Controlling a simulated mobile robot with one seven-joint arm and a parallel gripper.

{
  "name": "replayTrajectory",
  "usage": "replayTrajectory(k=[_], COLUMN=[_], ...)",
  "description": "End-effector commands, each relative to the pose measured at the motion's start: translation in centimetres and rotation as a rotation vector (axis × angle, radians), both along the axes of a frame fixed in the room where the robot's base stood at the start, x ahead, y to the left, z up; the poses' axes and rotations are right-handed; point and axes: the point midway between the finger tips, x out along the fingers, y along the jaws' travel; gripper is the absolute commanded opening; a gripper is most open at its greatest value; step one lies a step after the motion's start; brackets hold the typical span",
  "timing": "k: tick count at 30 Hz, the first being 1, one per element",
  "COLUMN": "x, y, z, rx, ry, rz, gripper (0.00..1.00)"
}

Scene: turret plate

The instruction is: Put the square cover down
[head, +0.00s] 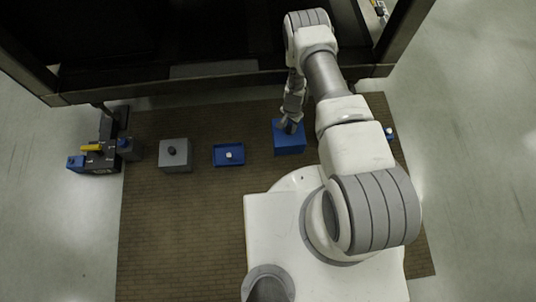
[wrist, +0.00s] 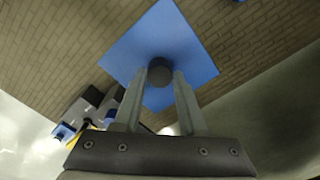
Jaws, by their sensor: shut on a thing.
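The blue square cover (wrist: 195,58) has a round dark knob (wrist: 160,72) at its middle. My gripper (wrist: 160,80) is shut on this knob, with one finger on each side. In the head view the cover (head: 289,145) is below my gripper (head: 290,126), near the back of the brown mat and left of my forearm. My gripper hides part of its top. I cannot tell whether the cover touches the surface below or hangs above it.
A dark device (head: 101,161) with a yellow bar is farther left. The mat's (head: 180,230) front is clear.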

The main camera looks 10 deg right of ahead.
Motion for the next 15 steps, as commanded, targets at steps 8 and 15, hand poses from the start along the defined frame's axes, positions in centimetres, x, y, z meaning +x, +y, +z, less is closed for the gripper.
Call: replayTrajectory(k=[8,15], x=[-0.2,-0.2], y=[0.0,0.0], z=[-5.4,-7.3], rx=[0.000,0.000], ry=[0.001,0.001], rz=[-0.001,0.000], gripper=[0.00,0.00])
